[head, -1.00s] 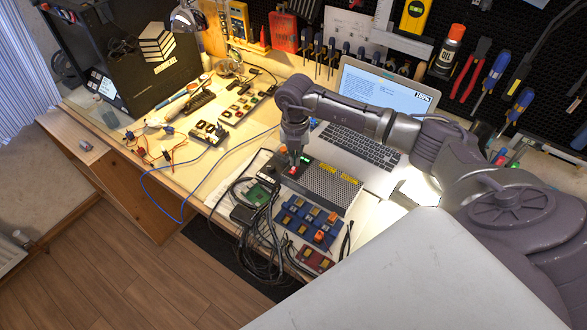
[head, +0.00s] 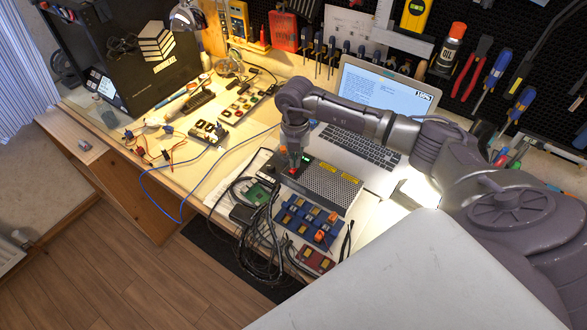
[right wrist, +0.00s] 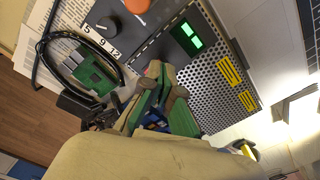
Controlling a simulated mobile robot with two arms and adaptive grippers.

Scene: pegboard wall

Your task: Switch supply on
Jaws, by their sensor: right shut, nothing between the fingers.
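The supply (head: 330,185) is a dark box with a perforated grey top and two yellow labels, on the bench in front of the laptop. In the right wrist view its perforated top (right wrist: 215,85), a lit green display (right wrist: 187,36), a black dial (right wrist: 107,24) marked 5, 9, 12 and an orange knob (right wrist: 137,4) show. My right gripper (head: 294,168) is shut and empty, pointing down at the supply's control panel. A red glow shows at its fingertips, which hide the switch; I cannot tell if they touch it. My left gripper is out of view.
The open laptop (head: 375,95) stands behind the supply. A blue module board (head: 308,220) and tangled black cables (head: 262,240) lie in front. A green circuit board (head: 258,195) is on the left. Tools hang on the pegboard behind.

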